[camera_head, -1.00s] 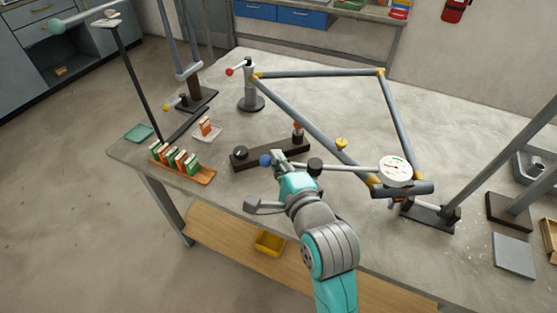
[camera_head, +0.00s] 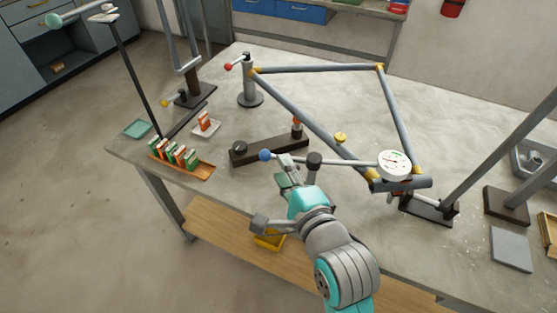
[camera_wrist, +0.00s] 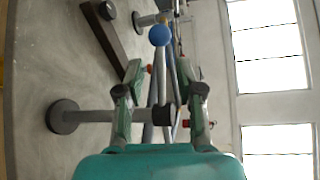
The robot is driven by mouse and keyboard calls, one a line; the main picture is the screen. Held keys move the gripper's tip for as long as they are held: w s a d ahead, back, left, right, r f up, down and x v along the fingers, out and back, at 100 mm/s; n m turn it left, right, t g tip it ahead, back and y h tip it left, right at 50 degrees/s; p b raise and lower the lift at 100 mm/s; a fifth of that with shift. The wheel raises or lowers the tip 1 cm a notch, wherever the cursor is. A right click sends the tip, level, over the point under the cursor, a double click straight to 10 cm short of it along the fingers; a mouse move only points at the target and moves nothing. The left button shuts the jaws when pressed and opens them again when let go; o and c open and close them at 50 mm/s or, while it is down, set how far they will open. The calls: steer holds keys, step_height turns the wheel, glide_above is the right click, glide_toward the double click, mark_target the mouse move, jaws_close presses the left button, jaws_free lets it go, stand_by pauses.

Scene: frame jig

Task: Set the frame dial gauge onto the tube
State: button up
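The frame dial gauge has a round white dial (camera_head: 394,165) and a long thin rod ending in a blue ball (camera_head: 265,155). The dial is over the short thick tube (camera_head: 400,184) at the frame's near right corner; I cannot tell whether it touches. The rod runs left past the black top of a short post (camera_head: 314,160). My gripper (camera_head: 289,166) is open on the near side of the rod, close to its ball end. In the wrist view the blue ball (camera_wrist: 160,35) and rod show between the parted fingers (camera_wrist: 160,72), which hold nothing.
The grey tube frame (camera_head: 315,70) stands over the table. A dark bar with knobs (camera_head: 268,150) lies behind the rod. An orange rack of small boxes (camera_head: 185,165) is at left. A dark stand (camera_head: 430,209) and grey plate (camera_head: 511,250) are at right. The table's front edge is near my arm.

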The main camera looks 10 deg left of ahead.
steer(key=shift+v, duration=1.15)
steer(key=s+d+f+n+t+h, duration=0.1)
steer(key=s+d+f+n+h, duration=0.2)
steer(key=s+d+f, duration=0.4)
steer(key=s+d+f+n+h, duration=0.25)
steer(key=s+d+f, duration=0.25)
steer(key=d+f, duration=0.4)
steer(key=s+d+n+h, duration=0.2)
steer(key=s+d+n, duration=0.2)
steer(key=s, duration=0.6)
steer(key=s+d+f+n+h, duration=0.1)
steer(key=s+d+n, duration=0.3)
steer(key=s, duration=0.6)
steer(key=shift+s+f+h, duration=0.2)
steer(key=shift+s+h, duration=0.15)
